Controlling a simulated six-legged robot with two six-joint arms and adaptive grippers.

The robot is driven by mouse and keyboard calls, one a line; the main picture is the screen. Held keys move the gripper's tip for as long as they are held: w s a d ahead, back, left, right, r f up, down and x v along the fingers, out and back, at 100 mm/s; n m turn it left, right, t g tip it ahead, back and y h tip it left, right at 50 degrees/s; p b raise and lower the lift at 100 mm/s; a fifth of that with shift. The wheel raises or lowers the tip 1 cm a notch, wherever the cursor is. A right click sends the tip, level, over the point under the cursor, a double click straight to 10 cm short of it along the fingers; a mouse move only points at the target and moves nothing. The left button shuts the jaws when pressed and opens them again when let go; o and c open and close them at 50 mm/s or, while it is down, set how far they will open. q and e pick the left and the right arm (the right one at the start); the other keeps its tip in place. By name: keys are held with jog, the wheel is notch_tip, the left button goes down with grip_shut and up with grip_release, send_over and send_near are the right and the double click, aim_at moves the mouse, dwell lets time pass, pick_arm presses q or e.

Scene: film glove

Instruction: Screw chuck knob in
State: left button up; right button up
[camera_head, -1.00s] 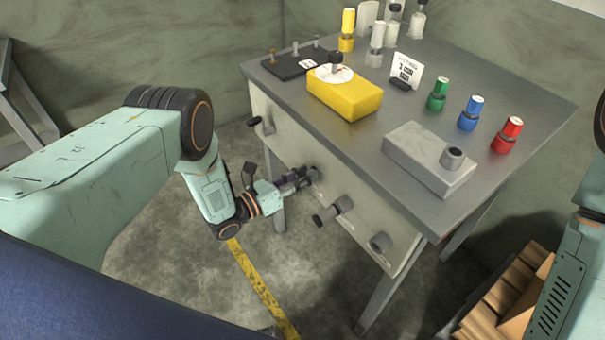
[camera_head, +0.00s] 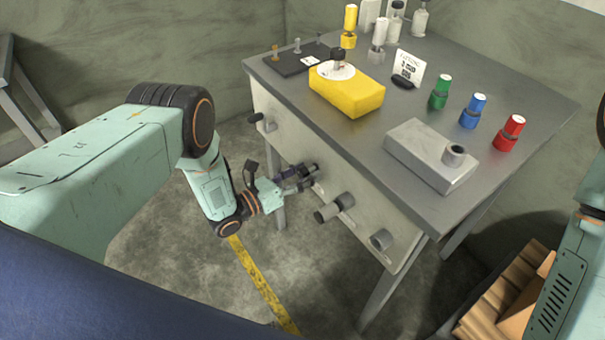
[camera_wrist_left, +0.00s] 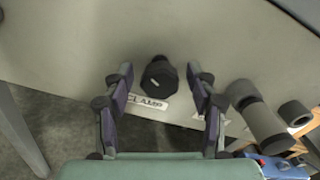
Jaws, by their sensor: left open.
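A black round knob (camera_wrist_left: 159,77) with a white mark sits on the table's front panel in the left wrist view, above a label reading CLAMP (camera_wrist_left: 146,102). My left gripper (camera_wrist_left: 160,82) is open, with one finger on each side of the knob and a gap to it on both sides. In the head view the left gripper (camera_head: 308,178) is at the front panel, and its fingers mostly hide the knob. My right arm shows at the right edge; its gripper is out of view.
Grey cylindrical fittings (camera_head: 333,209) stick out of the panel right of the gripper, and a small dark knob (camera_head: 257,118) sits to its left. On the table (camera_head: 480,165) stand a yellow block (camera_head: 347,92), a grey block (camera_head: 420,157) and several coloured bottles.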

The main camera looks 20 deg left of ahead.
pick_arm(q)
jog(key=v, duration=1.2)
jog(key=shift+w, duration=0.1)
